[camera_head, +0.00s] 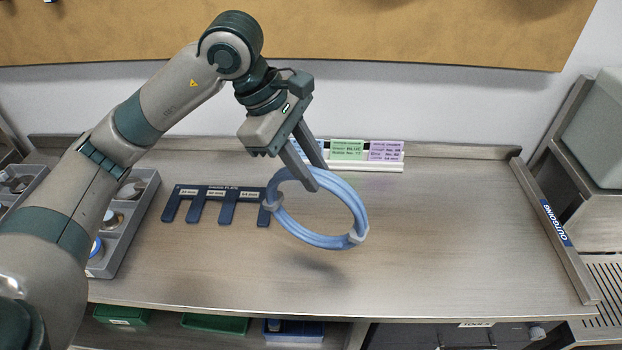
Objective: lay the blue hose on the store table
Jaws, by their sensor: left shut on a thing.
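The blue hose (345,196) is a coiled ring with pale grey ties at its left and lower right. My left gripper (309,176) is shut on the upper left of the coil. The hose hangs tilted above the table (440,240), with its shadow on the surface below it. The steel table top has raised edges at the back and right. I cannot tell from the picture whether this is the store table. My right gripper is not in view.
A dark blue slotted plate (213,191) lies left of the hose. A grey compartment tray (127,245) holds small parts at the left. A white rack with coloured cards (347,151) stands at the back. An "OUTGOING" label (556,223) marks the right edge. The table's right half is clear.

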